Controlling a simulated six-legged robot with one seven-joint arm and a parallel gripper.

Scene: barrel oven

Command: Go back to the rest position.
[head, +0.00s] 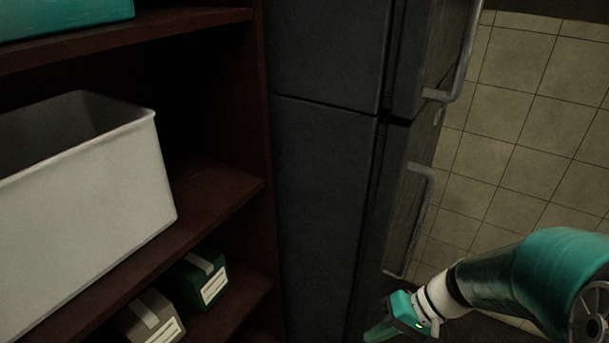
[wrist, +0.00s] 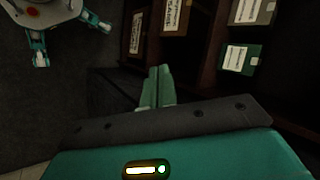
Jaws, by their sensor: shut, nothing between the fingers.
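My gripper (wrist: 158,70) shows in the wrist view with its two teal fingers together, shut and empty. In the head view my gripper (head: 378,331) is at the bottom, low in front of the dark fridge (head: 325,160) and to the right of the shelf unit. My arm comes in from the lower right. The fingertips touch nothing that I can see.
A wooden shelf unit (head: 225,200) stands at the left with a white bin (head: 110,190). A green box (head: 200,278) and a grey box (head: 148,318) sit on its lower shelf. The fridge has protruding handles (head: 428,172).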

